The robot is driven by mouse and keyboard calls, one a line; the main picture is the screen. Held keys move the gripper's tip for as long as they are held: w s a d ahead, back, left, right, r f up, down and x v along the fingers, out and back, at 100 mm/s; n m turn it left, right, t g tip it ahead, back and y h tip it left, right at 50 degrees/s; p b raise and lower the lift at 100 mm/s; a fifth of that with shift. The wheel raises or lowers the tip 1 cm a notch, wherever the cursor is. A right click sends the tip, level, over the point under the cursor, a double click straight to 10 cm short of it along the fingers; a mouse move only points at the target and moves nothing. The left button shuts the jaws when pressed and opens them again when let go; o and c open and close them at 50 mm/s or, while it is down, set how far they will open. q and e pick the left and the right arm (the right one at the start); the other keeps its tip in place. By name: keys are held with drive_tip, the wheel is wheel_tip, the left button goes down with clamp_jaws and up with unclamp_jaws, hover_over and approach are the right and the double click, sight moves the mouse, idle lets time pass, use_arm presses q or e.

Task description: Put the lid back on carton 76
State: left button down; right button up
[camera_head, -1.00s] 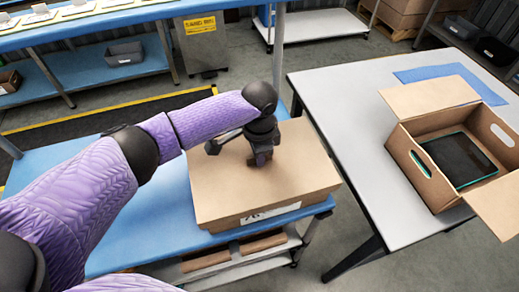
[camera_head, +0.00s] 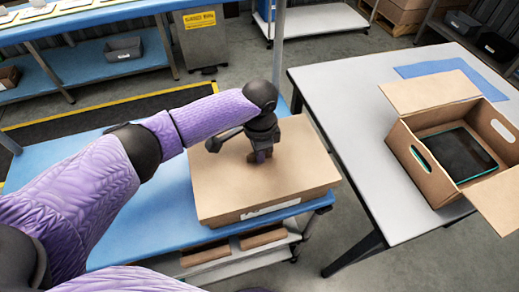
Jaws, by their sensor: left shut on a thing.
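A brown cardboard lid (camera_head: 295,185) lies over carton 76 (camera_head: 232,220) on the blue bench at the centre. It looks nearly level. Only a low front strip of the carton shows below the lid. The white label (camera_head: 270,208) on that strip is partly covered, and its number cannot be read now. My left gripper (camera_head: 259,158) points down at the middle of the lid and is shut on it. The exact grip is hidden by the gripper. Whether the lid is fully seated cannot be told. My right gripper is not in view.
An open carton (camera_head: 425,180) with a dark tablet (camera_head: 458,154) inside stands on the grey table (camera_head: 350,100) at the right, flaps spread. A blue mat (camera_head: 450,72) lies behind it. A bench post (camera_head: 279,45) rises just behind my left gripper.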

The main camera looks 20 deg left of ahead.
use_arm(q)
drive_tip(key=c, duration=0.7)
unclamp_jaws()
wheel_tip(320, 180, up, 10)
drive_tip(key=p, duration=0.3)
drive_tip(key=shift+f, duration=0.1)
wheel_tip(320, 180, up, 7)
drive_tip(key=p, duration=0.9)
